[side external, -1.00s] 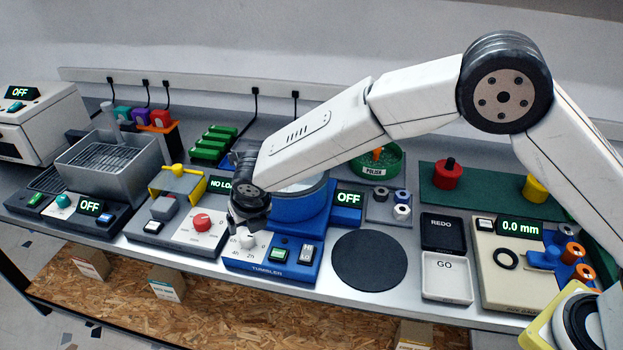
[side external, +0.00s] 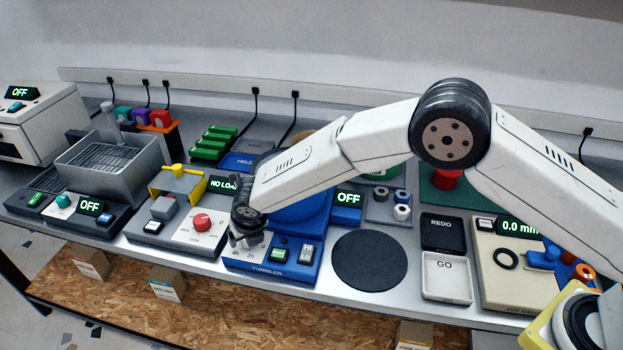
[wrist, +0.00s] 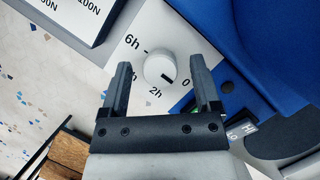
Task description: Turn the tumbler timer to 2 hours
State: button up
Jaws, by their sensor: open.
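The tumbler timer is a round white knob (wrist: 160,67) on a white panel (wrist: 183,40) with printed hour marks. In the wrist view its dark mark is at the knob's lower right, toward the gap between "2h" and "0". The "6h" label is at its upper left; "4h" is hidden by a finger there. My gripper (wrist: 160,64) is open, with one finger on each side of the knob and visible gaps between. In the side view my gripper (side external: 245,238) is over the blue tumbler base (side external: 272,269) and mostly hides the knob.
The tumbler's green and light rocker switches (side external: 306,253) are just right of the knob. A grey panel with a red knob (side external: 201,222) is close on the left. The blue drum (side external: 303,215) stands behind. A dark round pad (side external: 369,260) lies to the right.

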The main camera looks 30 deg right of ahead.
grip_shut()
jog(key=shift+m, duration=0.6)
jog(key=m+h, duration=0.1)
jog(key=m, duration=0.1)
jog(key=m+h, duration=0.1)
jog(key=m, duration=0.2)
jog(key=shift+a+g, duration=0.15)
jog(key=shift+g, duration=0.15)
jog(key=m+g+h, duration=0.1)
jog(key=m, duration=0.4)
jog(key=shift+w+m+g+h, duration=0.1)
jog(key=shift+m+g+h, duration=0.2)
jog(key=shift+g+h, duration=0.1)
grip_release()
